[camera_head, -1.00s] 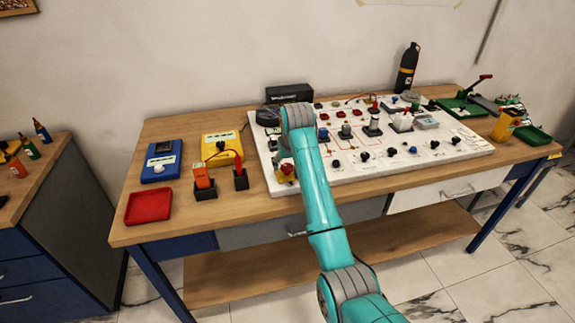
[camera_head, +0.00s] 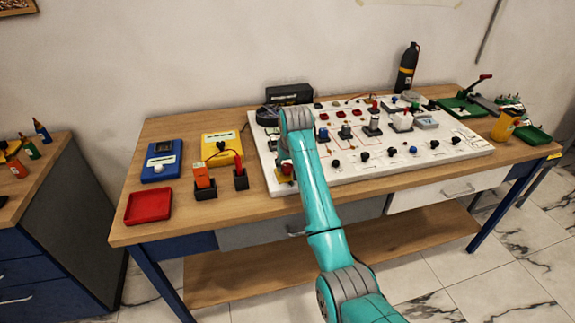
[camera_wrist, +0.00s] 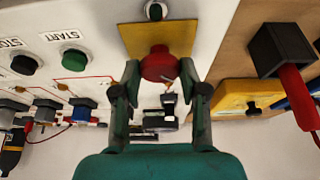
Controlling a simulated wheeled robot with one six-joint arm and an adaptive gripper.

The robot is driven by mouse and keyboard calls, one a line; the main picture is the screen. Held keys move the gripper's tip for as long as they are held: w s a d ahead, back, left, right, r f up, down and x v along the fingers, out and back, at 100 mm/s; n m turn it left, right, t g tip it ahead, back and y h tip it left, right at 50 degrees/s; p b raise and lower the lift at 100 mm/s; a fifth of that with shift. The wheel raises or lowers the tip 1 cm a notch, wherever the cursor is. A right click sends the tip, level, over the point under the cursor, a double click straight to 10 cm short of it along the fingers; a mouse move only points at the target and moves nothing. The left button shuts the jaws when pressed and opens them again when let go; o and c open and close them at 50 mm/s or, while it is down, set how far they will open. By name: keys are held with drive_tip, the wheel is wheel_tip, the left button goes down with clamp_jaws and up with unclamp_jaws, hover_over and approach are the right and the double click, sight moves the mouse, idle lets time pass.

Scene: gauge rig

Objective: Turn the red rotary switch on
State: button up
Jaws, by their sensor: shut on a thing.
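The red rotary switch (camera_wrist: 158,63) is a round red knob on a yellow plate (camera_wrist: 140,36), fixed to the white panel. In the wrist view my gripper (camera_wrist: 160,70) has one finger on each side of the knob and is shut on it. In the head view the switch (camera_head: 287,169) shows only as a small red and yellow patch at the panel's front left corner. My arm and gripper hide most of it there. I cannot read the switch's on or off setting.
The white panel (camera_head: 440,159) carries several knobs, plugs and buttons. A green START button (camera_wrist: 75,60) and a black STOP button (camera_wrist: 25,65) are near my gripper. An orange device (camera_head: 204,177) in a black holder and a red tray (camera_head: 148,206) stand left of the panel.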

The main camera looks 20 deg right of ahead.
drive_tip(key=shift+a, duration=0.1)
drive_tip(key=m, duration=0.2)
drive_tip(key=m+h, duration=0.1)
drive_tip(key=m, duration=0.1)
drive_tip(key=shift+a+g+h, duration=0.1)
drive_tip(key=shift+g+h, duration=0.2)
drive_tip(key=m, duration=0.2)
drive_tip(key=m+h, duration=0.1)
drive_tip(key=m, duration=0.1)
drive_tip(key=shift+w+a+m+g+h, duration=0.1)
drive_tip(key=shift+m+g+h, duration=0.2)
drive_tip(key=shift+g, duration=0.1)
drive_tip(key=m+g, duration=0.1)
drive_tip(key=m, duration=0.3)
drive_tip(key=shift+w+m+h, duration=0.1)
drive_tip(key=shift+m+h, duration=0.2)
drive_tip(key=shift+h, duration=0.1)
drive_tip(key=shift+w+a+m+g, duration=0.1)
drive_tip(key=shift+m+g, duration=1)
drive_tip(key=shift+m, duration=1.1)
drive_tip(key=shift+f, duration=0.1)
drive_tip(key=o, duration=1.1)
drive_tip(key=shift+h, duration=0.3)
